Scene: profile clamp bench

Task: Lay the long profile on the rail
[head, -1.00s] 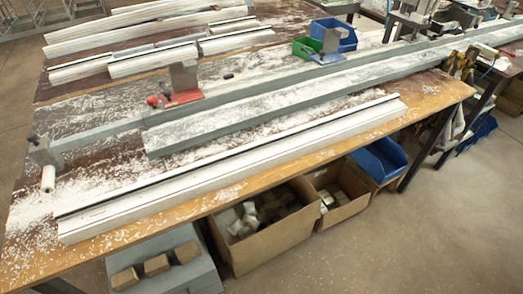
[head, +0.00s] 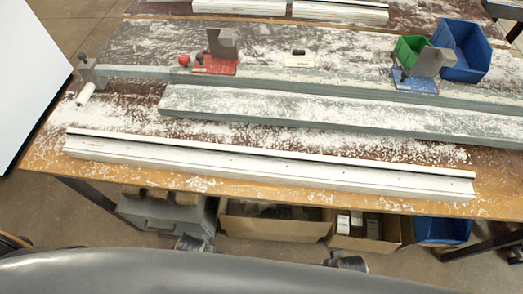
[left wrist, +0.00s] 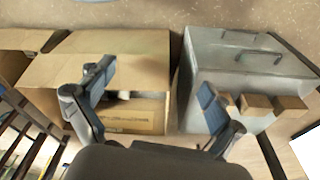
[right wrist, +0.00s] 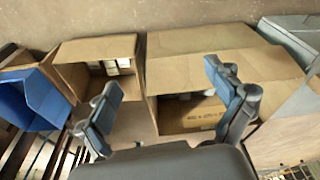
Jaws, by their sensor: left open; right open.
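The long white profile (head: 270,167) with a dark line along it lies along the front edge of the bench in the head view. Behind it lies the long grey-green rail (head: 330,117), dusted with white shavings. My left gripper (left wrist: 150,100) is open and empty in the left wrist view, with a cardboard box and a grey case beyond it. My right gripper (right wrist: 165,100) is open and empty in the right wrist view, facing cardboard boxes. In the head view only small parts of both grippers show, low in front of the bench and apart from the profile.
A red clamp block (head: 215,65) and a blue clamp block (head: 415,82) stand behind the rail. A green bin (head: 409,48) and a blue bin (head: 462,50) are at the back right. Cardboard boxes (head: 275,228) and a grey case (head: 165,215) sit under the bench.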

